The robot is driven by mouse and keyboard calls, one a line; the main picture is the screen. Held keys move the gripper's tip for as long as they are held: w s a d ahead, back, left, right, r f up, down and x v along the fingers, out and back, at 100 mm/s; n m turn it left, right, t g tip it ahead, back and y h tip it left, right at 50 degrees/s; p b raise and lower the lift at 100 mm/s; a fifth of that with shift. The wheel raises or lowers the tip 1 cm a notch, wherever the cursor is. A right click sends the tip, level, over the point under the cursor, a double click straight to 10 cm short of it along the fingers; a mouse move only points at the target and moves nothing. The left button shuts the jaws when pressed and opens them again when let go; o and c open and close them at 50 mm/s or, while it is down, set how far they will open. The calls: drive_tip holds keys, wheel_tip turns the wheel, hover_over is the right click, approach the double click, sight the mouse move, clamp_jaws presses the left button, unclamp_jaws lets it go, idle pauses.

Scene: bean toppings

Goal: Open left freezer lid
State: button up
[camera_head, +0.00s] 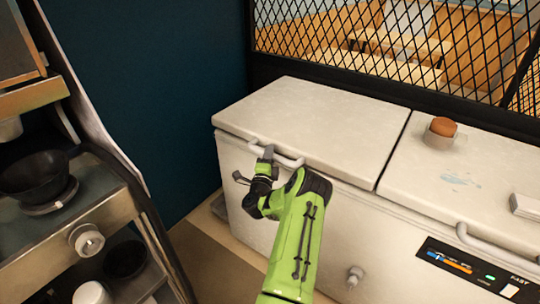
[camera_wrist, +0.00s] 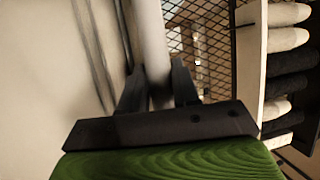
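The white chest freezer's left lid (camera_head: 315,122) lies flat and looks closed in the head view. Its light bar handle (camera_head: 288,161) runs along the lid's front edge, toward the left. My gripper (camera_head: 266,155) is at this handle, at the end of my green arm. In the wrist view the pale handle bar (camera_wrist: 151,40) passes between the two dark fingers of my gripper (camera_wrist: 157,88). The fingers sit close against both sides of the bar and look shut on it. The exact contact is partly hidden.
The right freezer lid (camera_head: 470,180) is closed and carries a small cup with a brown top (camera_head: 441,131). A black mesh screen (camera_head: 400,50) stands behind the freezer. A metal coffee stand (camera_head: 75,215) is at the left. A dark blue wall (camera_head: 160,90) is behind.

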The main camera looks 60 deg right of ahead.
clamp_jaws()
